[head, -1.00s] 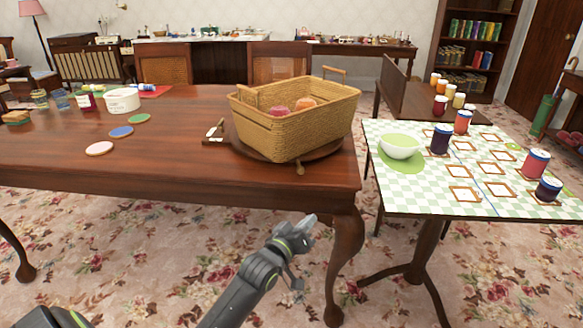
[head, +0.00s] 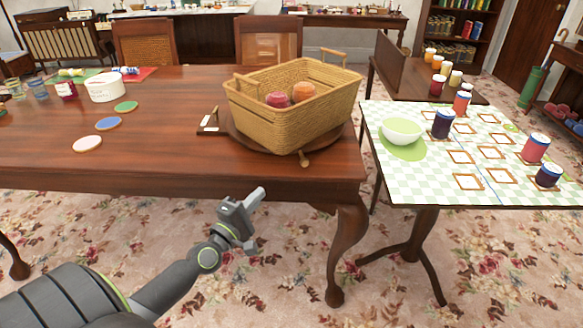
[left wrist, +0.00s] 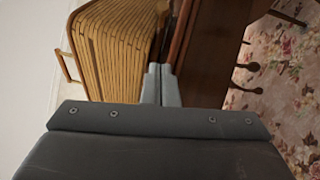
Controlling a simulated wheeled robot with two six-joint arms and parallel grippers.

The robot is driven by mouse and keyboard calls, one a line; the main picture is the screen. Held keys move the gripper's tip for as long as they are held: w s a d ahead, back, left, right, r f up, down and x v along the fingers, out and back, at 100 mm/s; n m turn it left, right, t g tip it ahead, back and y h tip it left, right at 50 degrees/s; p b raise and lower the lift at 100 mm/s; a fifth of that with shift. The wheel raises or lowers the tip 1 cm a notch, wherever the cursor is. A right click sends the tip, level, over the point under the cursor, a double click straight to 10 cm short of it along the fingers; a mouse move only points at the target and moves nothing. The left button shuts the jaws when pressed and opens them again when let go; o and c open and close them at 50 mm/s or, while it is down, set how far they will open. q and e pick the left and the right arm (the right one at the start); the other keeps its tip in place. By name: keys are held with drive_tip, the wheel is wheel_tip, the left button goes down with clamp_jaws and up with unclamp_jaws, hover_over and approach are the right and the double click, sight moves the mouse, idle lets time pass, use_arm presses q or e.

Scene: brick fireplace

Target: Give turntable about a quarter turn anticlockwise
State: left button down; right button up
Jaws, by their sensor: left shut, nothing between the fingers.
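The turntable (head: 241,141) is a round brown wooden disc near the right end of the wooden table. A wicker basket (head: 285,123) stands on it and hides most of it. A small wooden knob (head: 304,158) sticks out at the turntable's front edge. My left gripper (head: 257,198) is shut and empty, in front of and below the table's front edge, apart from the turntable. The left wrist view shows its closed fingers (left wrist: 160,84) with the basket (left wrist: 115,45) beyond to the left. My right gripper is not in view.
The wooden table (head: 190,160) carries coloured coasters (head: 108,124), a white tub (head: 104,88) and jars. Two yarn-like balls (head: 303,91) sit in the basket. A checked side table (head: 400,185) with a bowl (head: 402,131) and several jars stands at the right. Open carpet lies in front.

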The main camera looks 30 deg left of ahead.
sight(318, 173)
use_arm(q)
drive_tip(key=w, duration=0.3)
drive_tip(key=w+r, duration=0.1)
drive_tip(key=w, duration=0.2)
drive_tip(key=w+p, duration=0.1)
drive_tip(key=w, duration=0.2)
drive_tip(key=shift+w+d+r, duration=0.2)
drive_tip(key=shift+w+r, duration=0.1)
drive_tip(key=shift+w, duration=0.1)
drive_tip(key=shift+w+d+r+p, duration=0.2)
drive_tip(key=shift+w+d+p, duration=0.35)
drive_tip(key=shift+w+d, duration=0.55)
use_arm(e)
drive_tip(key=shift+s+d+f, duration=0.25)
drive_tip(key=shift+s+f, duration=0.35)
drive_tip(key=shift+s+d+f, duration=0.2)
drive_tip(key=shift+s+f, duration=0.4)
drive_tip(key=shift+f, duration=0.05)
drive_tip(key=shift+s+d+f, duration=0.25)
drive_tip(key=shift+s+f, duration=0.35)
